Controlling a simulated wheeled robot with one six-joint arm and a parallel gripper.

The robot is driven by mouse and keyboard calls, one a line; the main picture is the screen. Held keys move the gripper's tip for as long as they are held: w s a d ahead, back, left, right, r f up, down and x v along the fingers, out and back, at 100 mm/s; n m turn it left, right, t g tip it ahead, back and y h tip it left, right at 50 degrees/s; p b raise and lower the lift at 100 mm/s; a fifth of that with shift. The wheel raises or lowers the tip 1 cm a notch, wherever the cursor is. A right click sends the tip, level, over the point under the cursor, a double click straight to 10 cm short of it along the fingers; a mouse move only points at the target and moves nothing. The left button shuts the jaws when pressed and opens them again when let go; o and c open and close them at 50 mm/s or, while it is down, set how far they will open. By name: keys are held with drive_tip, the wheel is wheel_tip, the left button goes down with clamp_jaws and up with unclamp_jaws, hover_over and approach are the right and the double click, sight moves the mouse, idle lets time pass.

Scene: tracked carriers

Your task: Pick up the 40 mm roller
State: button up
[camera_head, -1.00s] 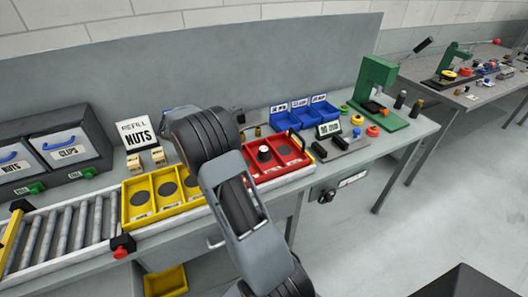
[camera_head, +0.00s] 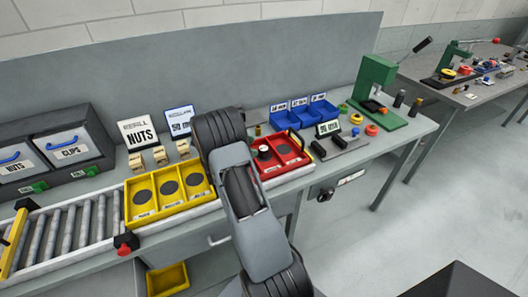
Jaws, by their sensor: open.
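No part in view can be identified for sure as the 40 mm roller. A small dark cylinder with a pale part (camera_head: 264,152) stands in the red tray (camera_head: 290,168) on the bench.
A yellow tray (camera_head: 157,218) with several compartments lies left of my arm, beside a roller conveyor (camera_head: 65,240). Blue bins (camera_head: 285,121), a green press (camera_head: 373,80), a grey fixture (camera_head: 343,145) and coloured rings (camera_head: 371,130) stand on the right. Signs stand at the back.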

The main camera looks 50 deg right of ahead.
sight(262, 148)
drive_tip(key=shift+p+x, duration=0.4)
drive_tip(key=shift+x, duration=1.7)
drive_tip(key=shift+c, duration=0.5)
drive_tip(key=c, duration=1)
drive_tip(key=shift+r, duration=0.1)
